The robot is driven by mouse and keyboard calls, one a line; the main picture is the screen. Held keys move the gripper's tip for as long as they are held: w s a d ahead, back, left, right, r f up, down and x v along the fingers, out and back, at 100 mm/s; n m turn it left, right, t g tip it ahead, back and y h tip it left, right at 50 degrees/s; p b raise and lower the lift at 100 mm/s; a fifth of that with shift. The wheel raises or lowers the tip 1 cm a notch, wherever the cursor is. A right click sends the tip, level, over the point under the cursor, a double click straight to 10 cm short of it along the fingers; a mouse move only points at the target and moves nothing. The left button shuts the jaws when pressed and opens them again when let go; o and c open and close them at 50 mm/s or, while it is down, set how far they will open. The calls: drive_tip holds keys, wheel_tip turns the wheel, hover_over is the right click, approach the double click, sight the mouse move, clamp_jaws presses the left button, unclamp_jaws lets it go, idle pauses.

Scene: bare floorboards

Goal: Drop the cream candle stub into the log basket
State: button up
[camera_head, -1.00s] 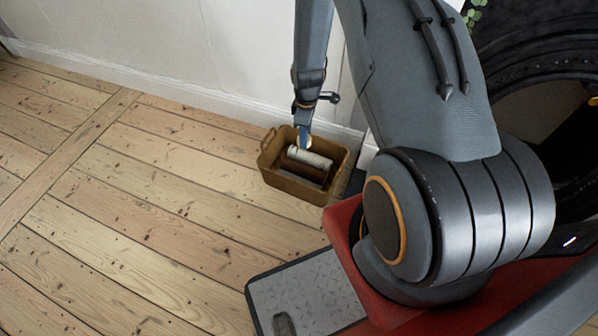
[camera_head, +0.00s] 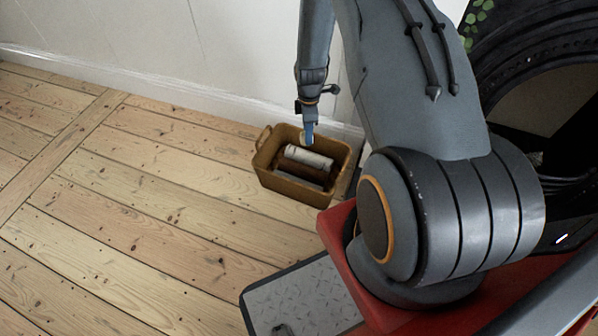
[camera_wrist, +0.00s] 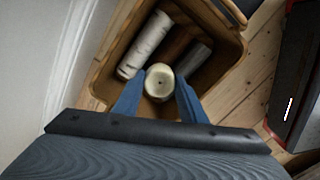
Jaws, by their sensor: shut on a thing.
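The cream candle stub (camera_wrist: 159,82) is round, with a small dark wick spot in its top, and sits between the two blue fingers of my gripper (camera_wrist: 157,98) in the wrist view. In the head view my gripper (camera_head: 308,138) hangs over the log basket, with a bit of the stub (camera_head: 304,140) showing beside the finger. The log basket (camera_head: 293,190) is an open brown box on the floor by the wall. Its rim (camera_wrist: 238,62) also shows under the stub in the wrist view. I cannot tell how far the stub is above the logs.
Several logs lie in the basket, among them a pale-barked one (camera_wrist: 148,42) and a dark brown one (camera_head: 300,170). A white wall and baseboard (camera_head: 180,90) run close behind the basket. Bare floorboards (camera_head: 130,210) to the left are clear.

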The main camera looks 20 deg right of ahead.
drive_tip(key=shift+f+b, duration=0.7)
drive_tip(key=shift+f, duration=0.55)
drive_tip(key=o, duration=1.1)
wheel_tip(320, 180, up, 8)
drive_tip(key=shift+f+p, duration=0.1)
drive_tip(key=shift+p, duration=1.05)
